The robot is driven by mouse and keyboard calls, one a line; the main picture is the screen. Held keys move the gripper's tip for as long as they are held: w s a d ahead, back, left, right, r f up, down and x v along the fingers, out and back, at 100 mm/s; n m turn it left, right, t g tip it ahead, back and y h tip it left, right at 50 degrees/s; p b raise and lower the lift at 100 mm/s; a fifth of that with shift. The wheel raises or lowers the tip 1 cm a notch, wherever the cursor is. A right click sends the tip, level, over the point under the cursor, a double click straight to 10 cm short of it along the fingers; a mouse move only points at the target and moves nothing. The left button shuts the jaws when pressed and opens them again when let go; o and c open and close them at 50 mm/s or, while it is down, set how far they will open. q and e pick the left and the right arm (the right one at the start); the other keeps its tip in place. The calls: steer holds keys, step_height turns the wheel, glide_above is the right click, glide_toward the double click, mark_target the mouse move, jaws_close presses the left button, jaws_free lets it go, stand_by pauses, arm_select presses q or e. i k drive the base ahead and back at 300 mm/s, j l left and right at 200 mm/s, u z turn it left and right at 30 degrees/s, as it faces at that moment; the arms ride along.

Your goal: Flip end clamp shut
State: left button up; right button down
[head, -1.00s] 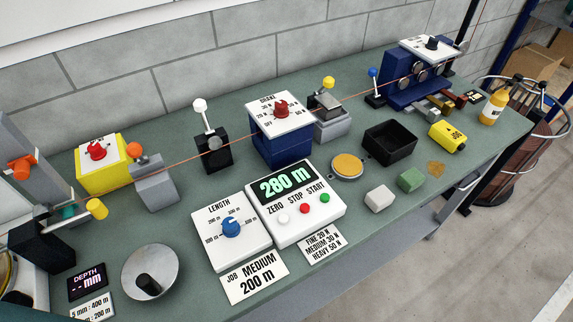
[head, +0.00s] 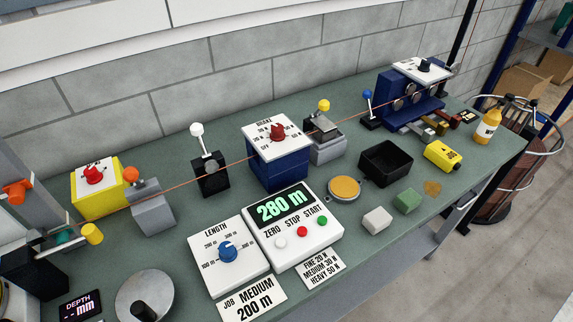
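No label marks the end clamp, and I cannot tell for sure which device it is. A grey block with an orange ball handle (head: 152,207) stands at the left of the bench, on the line of the thin copper-coloured wire (head: 228,165). A similar grey clamp with a yellow ball handle (head: 326,140) stands behind the brake box (head: 278,158), its dark top plate tilted up. A black post with a white ball lever (head: 210,170) stands between them, its lever upright. Neither gripper is in view.
A yellow box with a red knob (head: 96,194) is at left. A control panel (head: 300,228) reads 280 m; a length dial box (head: 224,262) adjoins it. A black tray (head: 386,163), white block (head: 376,220), green block (head: 407,201) and yellow bottle (head: 487,126) are at right.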

mark_target(131, 174)
steer(key=k+u, duration=0.1)
steer(key=u, duration=1.1)
